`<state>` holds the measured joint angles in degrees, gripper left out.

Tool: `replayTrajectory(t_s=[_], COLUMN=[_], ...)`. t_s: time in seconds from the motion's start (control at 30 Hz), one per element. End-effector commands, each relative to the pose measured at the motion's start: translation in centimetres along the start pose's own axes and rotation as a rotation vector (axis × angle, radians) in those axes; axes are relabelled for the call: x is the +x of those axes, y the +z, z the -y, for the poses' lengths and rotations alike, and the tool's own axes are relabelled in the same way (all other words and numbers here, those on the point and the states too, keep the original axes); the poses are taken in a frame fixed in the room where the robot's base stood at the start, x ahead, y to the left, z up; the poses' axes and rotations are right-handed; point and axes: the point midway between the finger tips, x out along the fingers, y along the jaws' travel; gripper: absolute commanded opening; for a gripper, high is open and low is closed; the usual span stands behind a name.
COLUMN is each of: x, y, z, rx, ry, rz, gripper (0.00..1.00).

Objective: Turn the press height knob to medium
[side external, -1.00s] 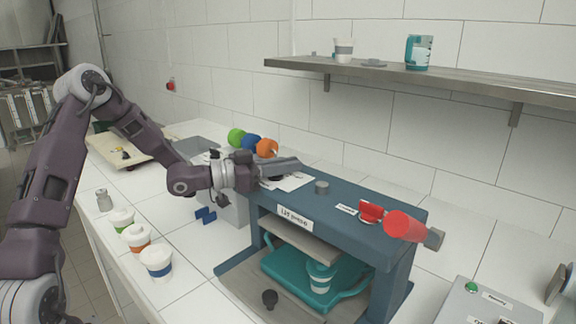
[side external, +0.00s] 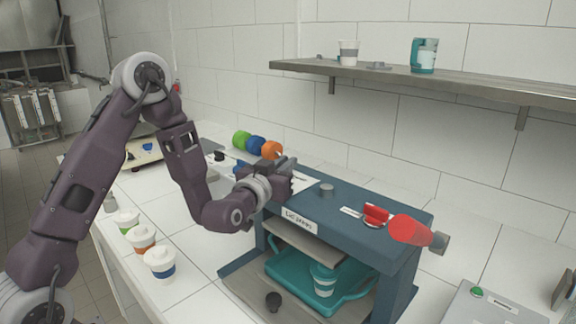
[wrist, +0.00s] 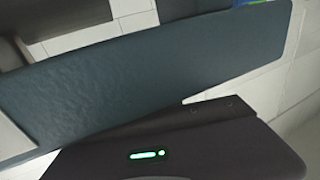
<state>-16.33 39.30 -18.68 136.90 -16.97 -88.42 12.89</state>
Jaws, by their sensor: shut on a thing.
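The blue-grey lid press (side external: 345,203) stands on the counter; part of it may also fill the wrist view (wrist: 130,85). On its top are a red knob (side external: 377,214) beside a small white label, and a short grey cylinder (side external: 326,190). I cannot tell from the pictures which of these is the press height knob. My gripper (side external: 286,168) is at the left end of the press top, apart from the red knob and the grey cylinder. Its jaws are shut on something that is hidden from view. The fingertips do not show clearly in the wrist view.
A teal tray (side external: 290,270) with a cup (side external: 323,279) is under the press. Several lidded cups stand at the front left. Green, blue and orange balls (side external: 271,150) are behind my gripper. A shelf (side external: 440,80) hangs above.

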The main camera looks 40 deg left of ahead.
Motion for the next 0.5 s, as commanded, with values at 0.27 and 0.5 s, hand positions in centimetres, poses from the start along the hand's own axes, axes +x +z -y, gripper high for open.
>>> replayTrajectory(t_s=[0.27, 0.5], x=[-0.04, -0.02], y=[-0.01, -0.01], z=[0.25, 0.48], rx=[-0.002, -0.003], ry=[-0.13, -0.182], rz=[0.0, 0.001], gripper=[0.0, 0.0])
